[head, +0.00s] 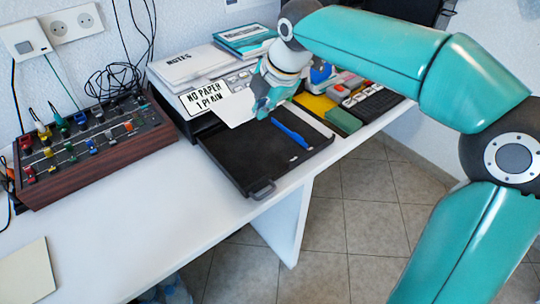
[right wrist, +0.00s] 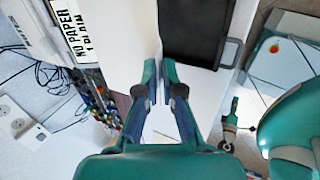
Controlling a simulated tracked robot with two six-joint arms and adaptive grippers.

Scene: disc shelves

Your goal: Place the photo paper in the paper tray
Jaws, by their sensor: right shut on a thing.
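My right gripper (head: 264,112) is shut on a white sheet of photo paper (head: 236,108), above the far left corner of the paper tray. In the right wrist view its fingers (right wrist: 158,68) are together at the edge of the pale sheet (right wrist: 128,35). The tray also shows in the right wrist view (right wrist: 192,30). My left gripper (right wrist: 230,122) seems to show small at the right wrist view's lower right; its jaws are unclear.
A label starting "NO PAPER" (head: 204,97) is on the printer front. Notes (head: 188,64) and a book (head: 245,38) lie on top. A wooden-sided control box (head: 85,150) with cables stands left. A beige sheet (head: 27,272) lies front left. The white desk between is clear.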

